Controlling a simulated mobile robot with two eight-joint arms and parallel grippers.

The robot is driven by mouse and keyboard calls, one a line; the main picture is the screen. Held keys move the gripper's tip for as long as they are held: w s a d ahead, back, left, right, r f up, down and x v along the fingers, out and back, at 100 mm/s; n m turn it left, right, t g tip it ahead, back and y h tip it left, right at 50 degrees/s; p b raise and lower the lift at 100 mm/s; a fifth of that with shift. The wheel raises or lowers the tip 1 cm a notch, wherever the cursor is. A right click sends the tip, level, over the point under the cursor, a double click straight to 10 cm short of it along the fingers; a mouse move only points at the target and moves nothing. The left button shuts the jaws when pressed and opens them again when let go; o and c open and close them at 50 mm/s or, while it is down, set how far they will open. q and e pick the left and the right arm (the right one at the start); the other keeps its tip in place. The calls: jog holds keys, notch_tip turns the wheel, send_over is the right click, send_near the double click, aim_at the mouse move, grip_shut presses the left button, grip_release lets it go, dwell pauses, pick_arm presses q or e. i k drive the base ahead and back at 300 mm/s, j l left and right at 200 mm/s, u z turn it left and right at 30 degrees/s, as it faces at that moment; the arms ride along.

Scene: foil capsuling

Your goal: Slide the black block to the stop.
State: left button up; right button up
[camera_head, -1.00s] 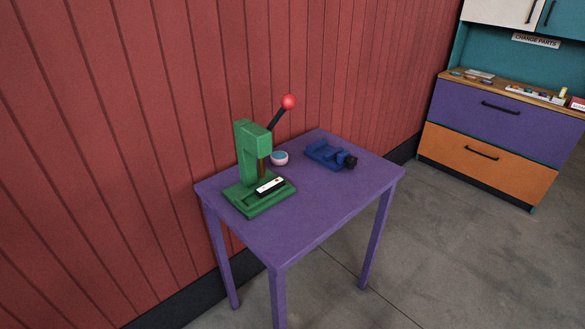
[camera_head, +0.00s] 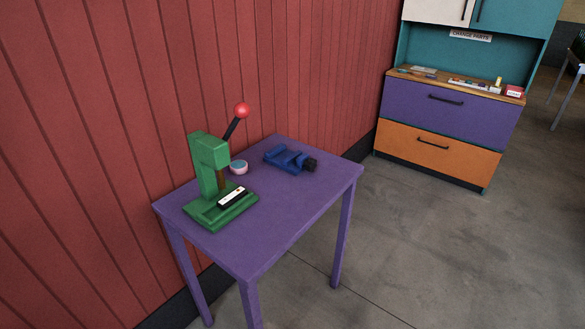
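A green press (camera_head: 207,165) with a red-knobbed lever (camera_head: 241,111) stands at the left of a purple table (camera_head: 270,215). A small block with a white top and dark edges (camera_head: 233,197) lies on the press's green base (camera_head: 213,217), in front of the column. It is too small to tell whether this is the black block, or where a stop is. Neither of my grippers is in the head view.
A blue vise (camera_head: 286,158) with a black end and a small round pink-and-blue container (camera_head: 238,167) sit on the table. The table's front is clear. A cabinet (camera_head: 450,103) with drawers stands at right. A red wall (camera_head: 90,130) runs behind.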

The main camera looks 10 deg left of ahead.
aim_at(232, 199)
jog(key=z, duration=1.25)
jog(key=i+u, duration=0.1)
jog(key=i, duration=0.6)
jog(key=i+l, duration=0.1)
jog(key=i, duration=0.6)
jog(key=i+u, duration=0.15)
jog(key=i, duration=0.55)
jog(key=i+u, duration=0.15)
jog(key=i, duration=0.35)
jog(key=i+u, duration=0.2)
jog(key=i, duration=0.35)
jog(key=i+l+u, duration=0.15)
jog(key=i, duration=0.35)
jog(key=i+j+u, duration=0.1)
jog(key=i+u, duration=0.55)
jog(key=u, duration=0.25)
jog(key=i+l+u, duration=0.15)
jog(key=i+u, duration=0.25)
jog(key=i+j+u, duration=0.15)
jog(key=i+u, duration=0.15)
jog(key=u, duration=0.15)
jog(key=i+u, duration=0.3)
jog(key=u, duration=0.15)
jog(key=i+u, duration=0.8)
jog(key=u, duration=0.9)
